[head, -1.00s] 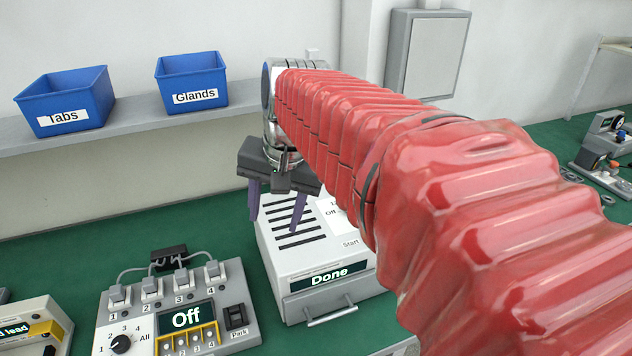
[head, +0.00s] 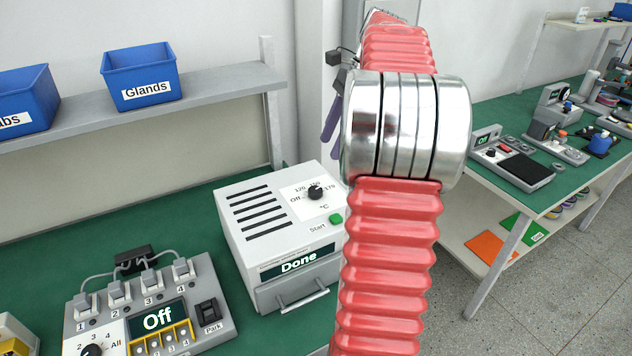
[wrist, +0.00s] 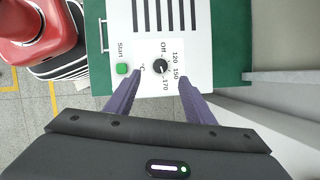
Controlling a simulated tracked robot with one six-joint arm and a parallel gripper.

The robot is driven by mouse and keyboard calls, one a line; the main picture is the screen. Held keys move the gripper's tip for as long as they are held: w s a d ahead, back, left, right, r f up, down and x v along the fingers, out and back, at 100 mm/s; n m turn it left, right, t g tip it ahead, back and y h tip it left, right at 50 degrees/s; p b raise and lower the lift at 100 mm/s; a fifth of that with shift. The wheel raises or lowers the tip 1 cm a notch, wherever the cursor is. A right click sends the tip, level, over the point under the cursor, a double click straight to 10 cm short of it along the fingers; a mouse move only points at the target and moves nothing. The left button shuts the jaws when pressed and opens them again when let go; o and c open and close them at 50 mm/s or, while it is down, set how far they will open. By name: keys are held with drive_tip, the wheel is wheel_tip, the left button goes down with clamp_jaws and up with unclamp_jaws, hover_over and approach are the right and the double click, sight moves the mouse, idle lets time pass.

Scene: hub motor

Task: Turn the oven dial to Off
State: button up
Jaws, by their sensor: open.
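The oven (head: 262,238) is a white box with black vent slots, a "Done" display and a front handle. Its black dial (head: 316,192) is on the top panel, with marks Off, 120, 150 and 170 around it; I cannot tell for sure which mark it points to. The dial also shows in the wrist view (wrist: 160,66), ahead of and between my fingertips. My gripper (head: 332,118) is open and empty, raised above and apart from the oven, its purple fingers partly hidden by my arm in the head view. Both fingers (wrist: 159,78) show in the wrist view.
A green Start button (head: 336,219) is beside the dial. A grey control box with an "Off" display (head: 158,318) stands left of the oven. Blue bins (head: 140,77) sit on the shelf behind. Another green bench (head: 570,185) with devices stands at right.

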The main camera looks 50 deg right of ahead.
sight(317, 189)
drive_tip(key=shift+s+d+f+m, duration=0.1)
drive_tip(key=shift+s+d+m, duration=0.1)
drive_tip(key=shift+d, duration=0.3)
drive_tip(key=shift+s+d+f+m, duration=0.1)
drive_tip(key=shift+s+d+m, duration=0.1)
drive_tip(key=shift+d, duration=0.25)
drive_tip(key=shift+f, duration=0.1)
drive_tip(key=x, duration=1.3)
drive_tip(key=shift+w+a+f, duration=0.25)
drive_tip(key=shift+w, duration=0.05)
drive_tip(key=shift+c, duration=0.3)
drive_tip(key=c, duration=0.9)
drive_tip(key=shift+d, duration=0.25)
drive_tip(key=shift+c, duration=0.5)
drive_tip(key=shift+s+a, duration=0.1)
drive_tip(key=shift+a, duration=0.05)
